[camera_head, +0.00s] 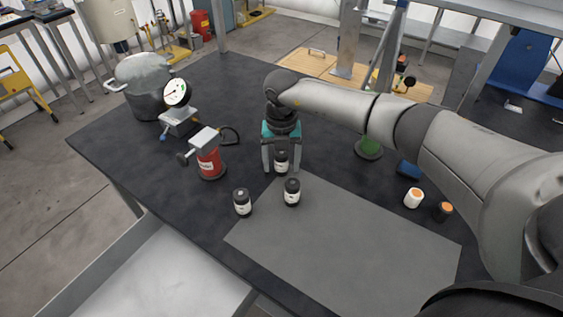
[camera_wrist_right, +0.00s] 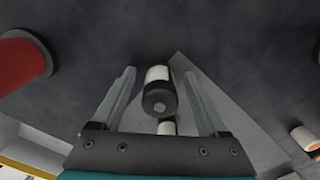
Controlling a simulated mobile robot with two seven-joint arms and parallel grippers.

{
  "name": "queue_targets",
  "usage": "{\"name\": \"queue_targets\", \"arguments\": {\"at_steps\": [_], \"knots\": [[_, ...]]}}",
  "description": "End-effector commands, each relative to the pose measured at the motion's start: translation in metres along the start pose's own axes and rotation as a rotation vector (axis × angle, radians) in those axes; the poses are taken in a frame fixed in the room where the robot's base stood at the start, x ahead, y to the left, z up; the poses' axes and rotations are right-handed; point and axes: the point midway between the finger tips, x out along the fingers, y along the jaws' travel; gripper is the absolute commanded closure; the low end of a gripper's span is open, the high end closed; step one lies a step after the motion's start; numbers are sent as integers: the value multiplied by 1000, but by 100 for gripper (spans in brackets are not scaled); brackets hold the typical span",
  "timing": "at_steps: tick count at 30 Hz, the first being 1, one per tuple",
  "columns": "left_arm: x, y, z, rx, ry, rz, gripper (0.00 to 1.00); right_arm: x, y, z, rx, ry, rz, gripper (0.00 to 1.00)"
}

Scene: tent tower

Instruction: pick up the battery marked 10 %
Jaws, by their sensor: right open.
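My right gripper (camera_head: 282,168) points down at the far battery, with a finger on each side. My left gripper is out of view.
A red cylinder with a grey top fitting (camera_head: 208,162) stands close left of the gripper. A gauge (camera_head: 177,92) and a metal pot (camera_head: 143,85) are farther back.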

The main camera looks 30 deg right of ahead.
Motion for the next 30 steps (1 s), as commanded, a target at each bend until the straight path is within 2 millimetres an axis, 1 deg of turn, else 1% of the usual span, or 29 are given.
{"name": "queue_targets", "arguments": {"at_steps": [1, 2, 21, 30], "knots": [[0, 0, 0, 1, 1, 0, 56, 0, 0, 0, 0, 0, 0, 24], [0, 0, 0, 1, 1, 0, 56, 0, 0, 0, 0, 0, 0, 28], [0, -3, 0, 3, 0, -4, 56, -1, 0, 0, 1, 0, 0, 100], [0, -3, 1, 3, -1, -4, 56, -1, 0, 0, 1, -1, 1, 100]]}}
